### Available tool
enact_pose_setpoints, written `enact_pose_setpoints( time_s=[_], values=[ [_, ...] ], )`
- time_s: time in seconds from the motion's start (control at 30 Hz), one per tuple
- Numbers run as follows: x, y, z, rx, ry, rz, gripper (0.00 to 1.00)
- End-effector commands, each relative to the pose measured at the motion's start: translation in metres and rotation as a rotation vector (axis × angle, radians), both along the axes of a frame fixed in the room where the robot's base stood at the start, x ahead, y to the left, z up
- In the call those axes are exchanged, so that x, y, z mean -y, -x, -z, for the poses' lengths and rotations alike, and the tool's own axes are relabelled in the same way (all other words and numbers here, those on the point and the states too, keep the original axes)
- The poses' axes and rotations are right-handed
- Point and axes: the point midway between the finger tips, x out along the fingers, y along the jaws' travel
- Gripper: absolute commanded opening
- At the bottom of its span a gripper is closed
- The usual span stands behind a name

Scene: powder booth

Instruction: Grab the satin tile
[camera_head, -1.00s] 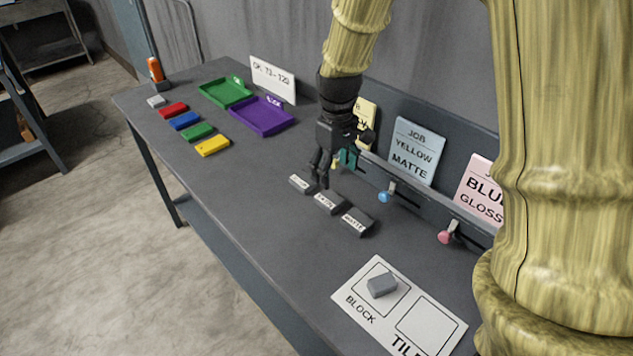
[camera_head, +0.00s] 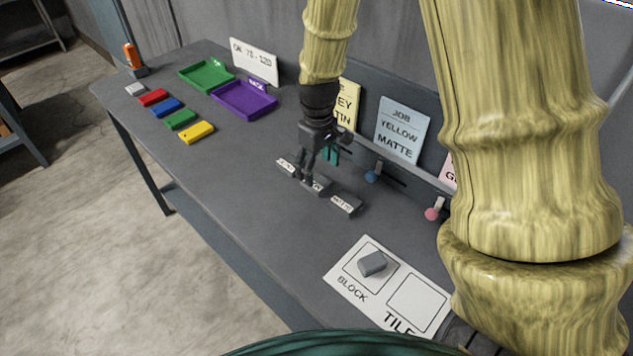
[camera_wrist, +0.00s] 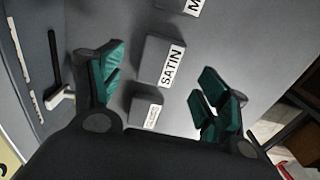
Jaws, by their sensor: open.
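The satin tile (camera_head: 317,187) is a small dark grey block with a white label, in the middle of a row of three on the bench. In the wrist view the satin tile (camera_wrist: 154,59) shows its label "SATIN" facing my gripper. My gripper (camera_head: 308,179) is above the row, with its fingertips close over the satin tile. In the wrist view my gripper (camera_wrist: 160,88) is open, with teal finger pads on either side and nothing held. I cannot tell whether the fingers touch the tile.
A matte tile (camera_head: 346,204) and another labelled tile (camera_head: 287,167) flank it closely. A white card (camera_head: 352,291) with a grey block (camera_head: 372,263) lies nearer. Job cards (camera_head: 402,130) and knobs line the back. Coloured tiles and trays (camera_head: 245,99) stand far left.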

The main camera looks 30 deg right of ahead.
Motion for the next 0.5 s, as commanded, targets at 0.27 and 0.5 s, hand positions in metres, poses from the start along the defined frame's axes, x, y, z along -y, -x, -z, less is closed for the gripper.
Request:
enact_pose_setpoints(
  time_s=[0.27,0.5],
  values=[
    [-0.002,-0.002,0.024,-0.003,0.0,0.001,0.75],
    [-0.002,-0.002,0.042,-0.001,0.0,0.001,0.75]
  ],
)
